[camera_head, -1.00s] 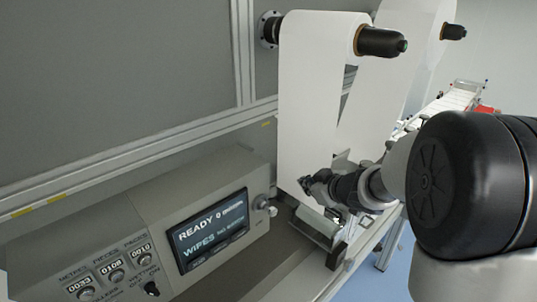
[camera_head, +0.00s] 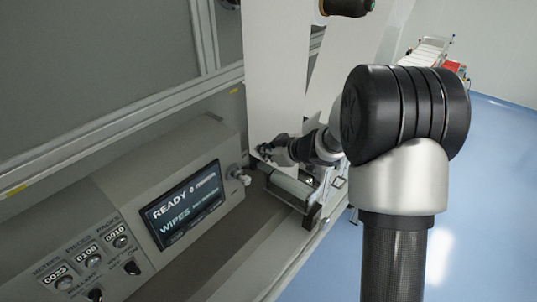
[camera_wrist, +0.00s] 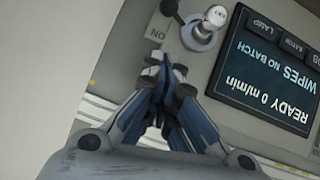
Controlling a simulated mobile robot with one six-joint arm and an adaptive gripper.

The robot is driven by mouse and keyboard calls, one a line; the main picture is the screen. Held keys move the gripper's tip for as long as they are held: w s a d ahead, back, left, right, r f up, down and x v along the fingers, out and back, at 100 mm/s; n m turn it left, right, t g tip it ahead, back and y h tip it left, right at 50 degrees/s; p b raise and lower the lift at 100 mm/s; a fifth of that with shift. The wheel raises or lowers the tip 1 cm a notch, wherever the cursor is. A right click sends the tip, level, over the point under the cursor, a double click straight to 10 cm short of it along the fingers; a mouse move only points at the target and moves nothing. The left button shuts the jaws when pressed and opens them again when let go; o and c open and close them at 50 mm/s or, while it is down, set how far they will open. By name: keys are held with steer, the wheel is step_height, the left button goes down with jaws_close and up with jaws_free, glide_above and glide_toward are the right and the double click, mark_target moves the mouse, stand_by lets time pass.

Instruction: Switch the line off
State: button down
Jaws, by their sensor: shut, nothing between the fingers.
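The control panel (camera_head: 105,190) has a dark display (camera_head: 182,204) reading "READY 0" and "WIPES". In the wrist view the display (camera_wrist: 265,70) is upside down and reads "READY 0 m/min", "WIPES NO BATCH". A metal switch (camera_head: 238,175) sits on the panel right of the display. In the wrist view this switch (camera_wrist: 198,36) has a round base and a pale-tipped lever, beside a label "ON" (camera_wrist: 157,33). My gripper (camera_head: 266,152) is shut and empty, up and right of the switch in the head view. In the wrist view its fingertips (camera_wrist: 166,66) appear just below the switch; contact cannot be told.
A white web (camera_head: 275,80) hangs close behind my gripper. A roller (camera_head: 290,186) lies below it. Counters (camera_head: 92,259) and black knobs (camera_head: 132,268) are on the panel's left part. Blue floor (camera_head: 480,200) is open at right.

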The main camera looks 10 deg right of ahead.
steer(key=w+a+f+b, duration=0.1)
steer(key=w+a+f, duration=0.1)
steer(key=w+f, duration=0.3)
steer(key=shift+w+f, duration=0.15)
steer(key=shift+f, duration=0.85)
steer(key=shift+a, duration=0.15)
steer(key=shift+p, duration=0.55)
